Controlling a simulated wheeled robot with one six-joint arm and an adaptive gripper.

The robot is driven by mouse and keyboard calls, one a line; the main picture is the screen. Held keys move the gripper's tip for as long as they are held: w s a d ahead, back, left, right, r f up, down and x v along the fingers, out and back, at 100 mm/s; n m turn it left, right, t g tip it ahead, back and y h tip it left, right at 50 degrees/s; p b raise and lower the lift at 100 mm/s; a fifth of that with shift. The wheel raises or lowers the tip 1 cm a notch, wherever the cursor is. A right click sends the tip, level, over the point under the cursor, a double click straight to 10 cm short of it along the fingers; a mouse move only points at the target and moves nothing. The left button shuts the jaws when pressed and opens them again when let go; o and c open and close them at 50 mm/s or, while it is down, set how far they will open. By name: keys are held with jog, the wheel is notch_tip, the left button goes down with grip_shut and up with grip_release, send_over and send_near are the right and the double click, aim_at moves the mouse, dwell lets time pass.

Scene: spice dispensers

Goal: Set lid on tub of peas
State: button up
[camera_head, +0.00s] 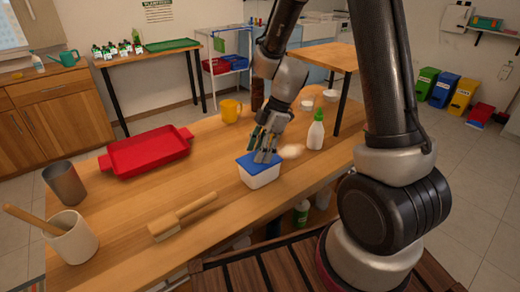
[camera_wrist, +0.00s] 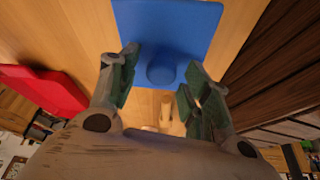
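The white tub (camera_head: 262,179) stands on the wooden table near its front edge. The blue lid (camera_head: 246,161) lies on top of it, looking about flat and covering its opening; the contents are hidden. In the wrist view the lid (camera_wrist: 165,22) fills the top middle, with a round blue knob (camera_wrist: 160,70). My gripper (camera_head: 265,155) is just above the lid. In the wrist view my gripper (camera_wrist: 162,72) has its fingers apart on either side of the knob, with a small gap on each side. The tub is hidden there under the lid.
A wooden-handled brush (camera_head: 183,214) lies left of the tub. A white bottle with green top (camera_head: 316,130) and a pale round thing (camera_head: 292,151) are to its right.

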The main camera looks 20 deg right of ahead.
jog(key=shift+r, duration=0.3)
jog(key=v, duration=1.1)
jog(key=s+d+r+m+t+h, duration=0.2)
jog(key=s+d+r+m, duration=0.3)
jog(key=s+m, duration=0.4)
jog(key=s+d+r+m+t+h, duration=0.2)
jog(key=s+d+r+m, duration=0.3)
jog(key=s+m, duration=0.4)
jog(key=shift+s+d+r+m+t, duration=0.4)
jog(key=shift+s+r, duration=0.3)
jog(key=shift+r, duration=0.2)
